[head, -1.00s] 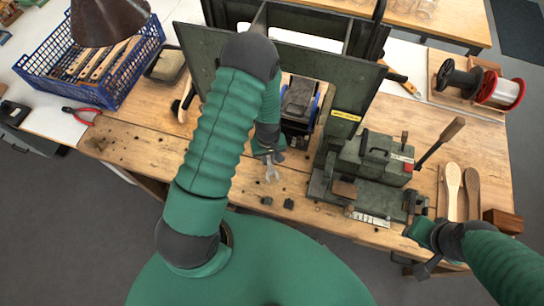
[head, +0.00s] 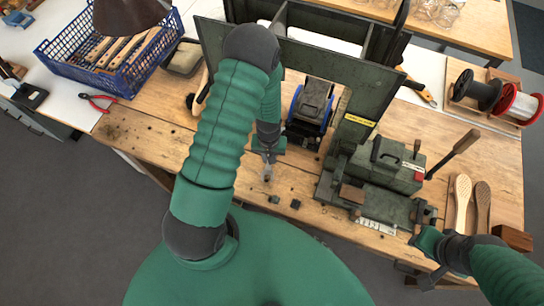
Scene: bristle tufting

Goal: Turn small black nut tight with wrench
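My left gripper (head: 267,153) hangs low over the front part of the wooden bench. It appears shut on a small grey wrench (head: 267,174), whose end points down toward the bench front. Two small dark pieces, one black (head: 275,199) and one beside it (head: 295,204), lie on the bench just in front of the wrench; I cannot tell which is the small black nut. The wrench looks apart from both. My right gripper (head: 424,238) is at the front right, beside the green machine's (head: 385,165) front end; its fingers are too unclear to read.
A dark upright frame with a blue-sided block (head: 310,105) stands behind the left gripper. Wooden brush bodies (head: 461,200) and wire spools (head: 477,92) are at the right. The front-left bench is mostly clear.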

